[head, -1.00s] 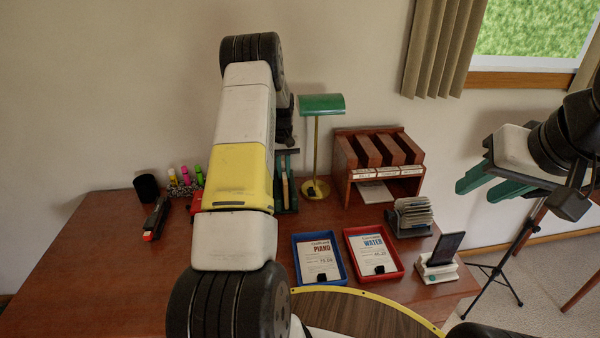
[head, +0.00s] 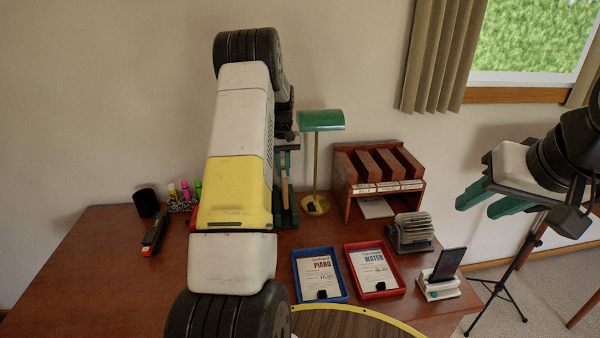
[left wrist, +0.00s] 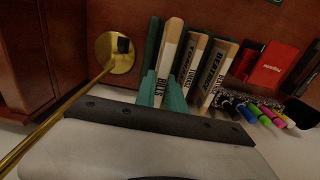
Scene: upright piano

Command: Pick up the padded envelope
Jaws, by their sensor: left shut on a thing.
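My left gripper (left wrist: 160,98) has its green fingers on either side of a slim tan-edged item labelled BILLS (left wrist: 166,55), shut on it. In the head view the left gripper (head: 287,158) is partly hidden behind my forearm, with the tan edge of the held item (head: 284,185) hanging below it by the dark green rack (head: 288,212). I cannot tell whether this item is the padded envelope; no other envelope can be made out clearly. My right gripper (head: 476,208) is open and empty, off the desk's right side.
More labelled tan-edged items (left wrist: 215,70) stand close beside the held one. The brass-stemmed green lamp (head: 321,122) stands just right, then a wooden sorter (head: 345,190). Colored markers (head: 186,192) are at left. Blue (head: 343,297) and red (head: 402,288) trays lie in front.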

